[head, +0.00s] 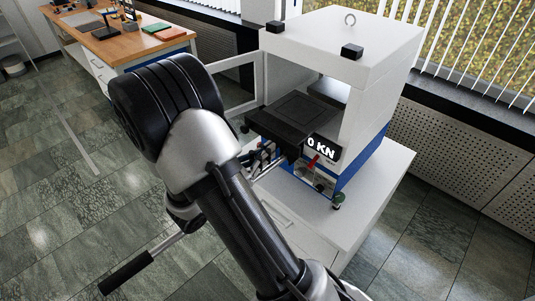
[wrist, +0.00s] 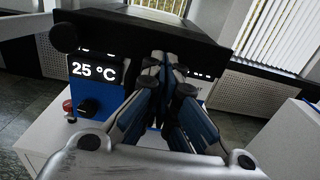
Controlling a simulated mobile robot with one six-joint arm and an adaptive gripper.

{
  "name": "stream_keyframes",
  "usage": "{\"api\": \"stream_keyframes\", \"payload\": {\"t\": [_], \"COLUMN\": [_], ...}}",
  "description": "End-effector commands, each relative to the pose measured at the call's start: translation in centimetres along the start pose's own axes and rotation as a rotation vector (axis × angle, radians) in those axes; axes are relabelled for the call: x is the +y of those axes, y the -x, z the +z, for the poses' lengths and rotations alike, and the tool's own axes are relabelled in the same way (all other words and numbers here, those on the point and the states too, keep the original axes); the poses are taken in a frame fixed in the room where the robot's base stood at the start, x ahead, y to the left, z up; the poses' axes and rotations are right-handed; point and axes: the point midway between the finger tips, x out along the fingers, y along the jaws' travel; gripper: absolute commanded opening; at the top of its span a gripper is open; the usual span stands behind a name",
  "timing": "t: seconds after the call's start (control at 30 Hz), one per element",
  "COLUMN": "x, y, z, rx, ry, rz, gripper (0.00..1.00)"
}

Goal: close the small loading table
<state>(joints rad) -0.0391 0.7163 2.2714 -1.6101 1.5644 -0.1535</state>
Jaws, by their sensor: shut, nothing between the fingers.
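The small loading table (head: 273,126) is a flat black slab with a raised square plate. In the head view it sticks out of the front opening of the white press (head: 385,45), so it is pulled out. Its dark front face (wrist: 105,32) spans the top of the wrist view. My gripper (head: 264,158) is close to the table's front edge, partly hidden by my arm. In the wrist view my gripper (wrist: 168,66) is shut and empty, its fingertips overlapping the table's front. I cannot tell whether they touch it.
The press has an open door frame (head: 236,86) at its left and a "0 KN" display (head: 322,146) below. The wrist view shows a "25 °C" display (wrist: 95,71) and a black knob (wrist: 89,107). A white cabinet (head: 372,190) carries the press. A wooden desk (head: 125,45) stands behind.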

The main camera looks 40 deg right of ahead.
Motion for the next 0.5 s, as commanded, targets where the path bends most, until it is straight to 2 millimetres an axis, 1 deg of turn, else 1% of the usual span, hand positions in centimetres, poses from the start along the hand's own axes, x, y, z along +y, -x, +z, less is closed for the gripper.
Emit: {"api": "stream_keyframes", "payload": {"t": [0.1,0.4,0.5], "x": [-0.05,-0.01,-0.03], "y": [-0.56,-0.6,-1.03], "z": [0.01,0.06,0.07], "rx": [0.0,0.0,0.0], "ry": [0.0,0.0,0.0], "rz": [-0.002,0.0,-0.002], "gripper": [0.0,0.0,0.0]}}
